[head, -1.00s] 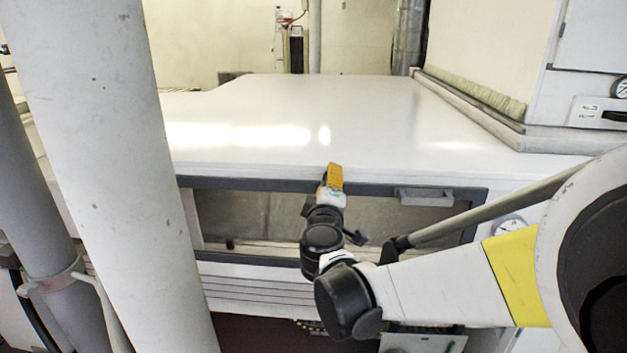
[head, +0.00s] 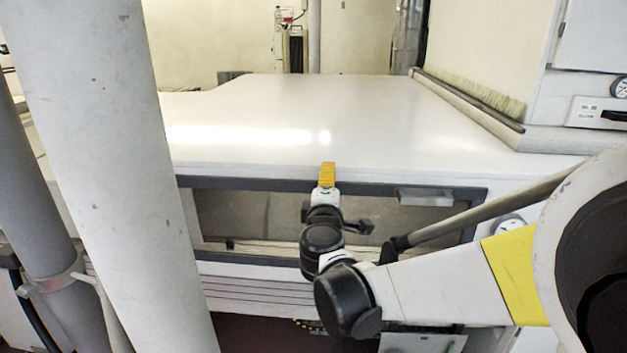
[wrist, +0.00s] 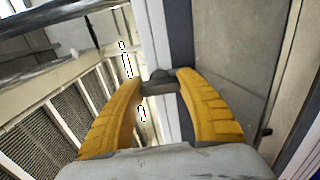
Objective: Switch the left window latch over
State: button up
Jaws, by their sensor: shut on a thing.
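The window (head: 262,214) is a dark-framed pane in the front of the white housing. In the wrist view, a small dark grey latch (wrist: 158,82) with a rounded knob sits at the window's frame, between the yellow fingertips of my gripper (wrist: 159,87). The fingers are shut on it from both sides. I cannot tell which way the latch is turned.
A grey handle-like block (head: 425,197) sits on the frame's top right. The white housing top (head: 300,115) is bare. A thick pale column (head: 108,150) stands in front at the left.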

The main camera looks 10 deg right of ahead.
jog(key=o, duration=1.2)
jog(key=shift+d, duration=0.1)
jog(key=shift+o, duration=0.2)
jog(key=v, duration=1.2)
